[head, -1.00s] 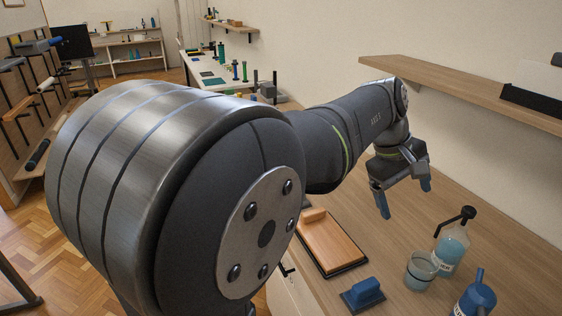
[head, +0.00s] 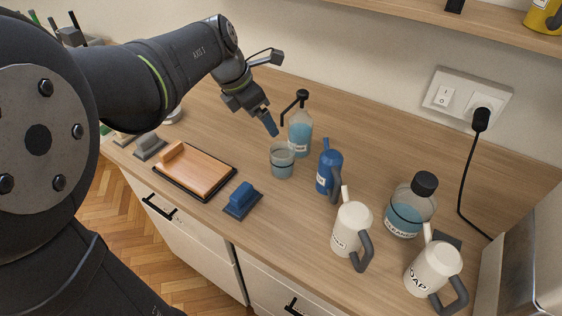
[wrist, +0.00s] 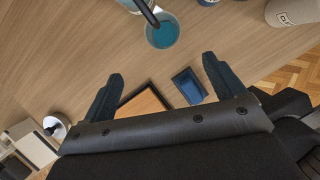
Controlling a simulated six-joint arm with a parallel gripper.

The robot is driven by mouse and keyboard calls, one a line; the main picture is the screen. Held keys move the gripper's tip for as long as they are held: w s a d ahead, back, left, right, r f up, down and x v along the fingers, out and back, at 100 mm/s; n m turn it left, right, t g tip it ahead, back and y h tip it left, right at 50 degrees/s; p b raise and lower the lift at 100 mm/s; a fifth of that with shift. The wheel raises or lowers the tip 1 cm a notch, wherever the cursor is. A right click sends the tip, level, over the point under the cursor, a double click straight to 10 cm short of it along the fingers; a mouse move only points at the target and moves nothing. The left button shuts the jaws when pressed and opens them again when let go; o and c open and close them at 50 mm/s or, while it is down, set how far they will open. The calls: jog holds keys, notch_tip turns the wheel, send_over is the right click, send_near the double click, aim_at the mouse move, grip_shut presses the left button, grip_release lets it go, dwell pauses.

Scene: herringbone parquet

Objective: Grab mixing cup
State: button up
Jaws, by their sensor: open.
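The mixing cup seems to be the clear cup (head: 282,163) with pale blue liquid, upright on the wooden counter just in front of a pump bottle. The wrist view shows a round cup of blue liquid (wrist: 163,34) at the top, beyond my fingertips, with a dark spout crossing its rim. My gripper (head: 268,122) is open and empty, above and slightly left of the cup in the head view. Its two dark blue fingers stand wide apart in the wrist view (wrist: 163,70). The fingers look apart from the cup.
Close behind the cup is the pump bottle (head: 300,135); a blue bottle (head: 329,172) stands to its right. A blue block (head: 242,198) and a wooden board (head: 195,168) lie front left. White jugs (head: 352,229) and a cleaner bottle (head: 410,207) stand farther right.

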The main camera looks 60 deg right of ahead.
send_near(282, 155)
jog(key=s+f, duration=0.2)
jog(key=shift+s+a+x, duration=0.1)
jog(key=shift+x, duration=1.1)
jog(key=shift+s+a+x, duration=0.15)
jog(key=shift+x, duration=1.1)
jog(key=c, duration=1.1)
jog(key=shift+c, duration=0.2)
